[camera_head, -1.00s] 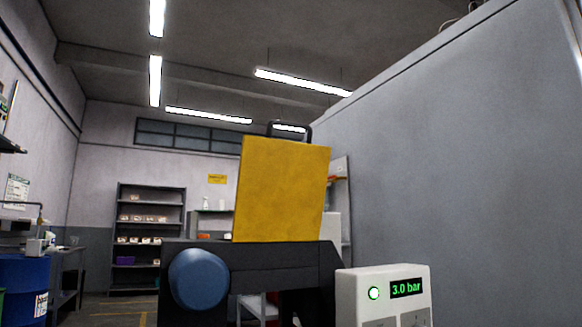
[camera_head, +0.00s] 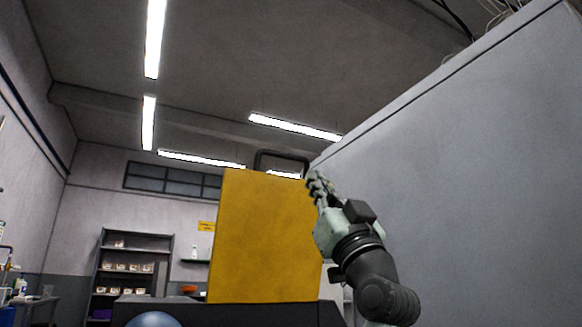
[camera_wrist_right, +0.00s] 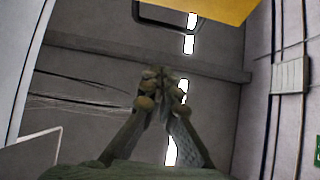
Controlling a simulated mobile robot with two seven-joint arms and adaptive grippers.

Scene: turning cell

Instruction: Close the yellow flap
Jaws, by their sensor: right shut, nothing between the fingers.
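The yellow flap (camera_head: 262,238) stands upright on a dark machine body in the head view, with a dark handle (camera_head: 281,157) at its top edge. My right gripper (camera_head: 314,178) is raised at the flap's upper right corner, shut and empty. I cannot tell from the head view whether it touches the flap. In the right wrist view my fingertips (camera_wrist_right: 160,80) meet with nothing between them. The flap's yellow edge (camera_wrist_right: 222,8) and part of the handle (camera_wrist_right: 168,22) show at the top of that view, beyond the fingertips. My left gripper is not in view.
A large grey cabinet wall (camera_head: 470,170) rises close on the right of my right arm. The dark machine body (camera_head: 265,312) lies below the flap, with a blue round knob (camera_head: 153,320) at its front. Shelves (camera_head: 130,265) stand far back at the left. The space above the flap is clear.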

